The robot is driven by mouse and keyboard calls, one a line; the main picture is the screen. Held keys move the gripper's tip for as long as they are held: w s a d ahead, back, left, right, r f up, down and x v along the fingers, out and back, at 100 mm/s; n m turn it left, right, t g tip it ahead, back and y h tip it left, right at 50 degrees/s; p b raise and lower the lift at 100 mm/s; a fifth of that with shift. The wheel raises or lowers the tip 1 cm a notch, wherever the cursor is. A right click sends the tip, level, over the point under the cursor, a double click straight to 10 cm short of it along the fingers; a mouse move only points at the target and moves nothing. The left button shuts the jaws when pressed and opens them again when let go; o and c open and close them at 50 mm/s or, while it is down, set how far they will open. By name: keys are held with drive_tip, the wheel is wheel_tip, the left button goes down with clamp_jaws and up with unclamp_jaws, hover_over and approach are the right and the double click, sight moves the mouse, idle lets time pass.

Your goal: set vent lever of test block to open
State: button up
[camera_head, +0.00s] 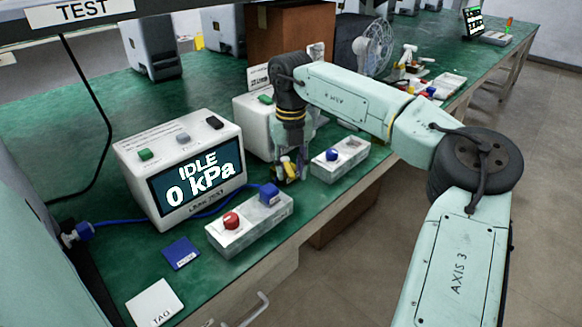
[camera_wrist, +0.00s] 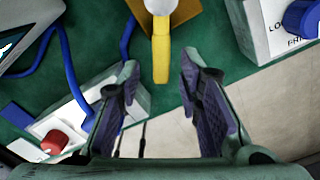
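A pale block (camera_head: 245,228) with a red knob (camera_head: 231,221) and a blue fitting (camera_head: 269,193) sits near the table's front edge. It also shows at left in the wrist view (camera_wrist: 130,105), with the red knob (camera_wrist: 55,141). A yellow lever-like piece (camera_wrist: 161,55) with a whitish rounded end stands just beyond my fingertips, about midway between them; it also shows in the head view (camera_head: 287,164). I cannot tell which body it belongs to or whether it is the vent lever. My gripper (camera_wrist: 160,74) points down, fingers apart and empty. In the head view my gripper (camera_head: 289,178) partly hides that spot.
A display box (camera_head: 198,170) reads IDLE 0 kPa. A blue hose (camera_head: 120,222) runs behind the red-knob block. A second block (camera_head: 343,160) with a blue knob (camera_head: 333,154) stands close right of my gripper. A blue card (camera_head: 181,253) and white tag (camera_head: 154,303) lie at front left.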

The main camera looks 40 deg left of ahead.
sight(291, 174)
wheel_tip(291, 174, up, 12)
idle(0.7)
drive_tip(key=shift+f, duration=0.1)
idle(0.4)
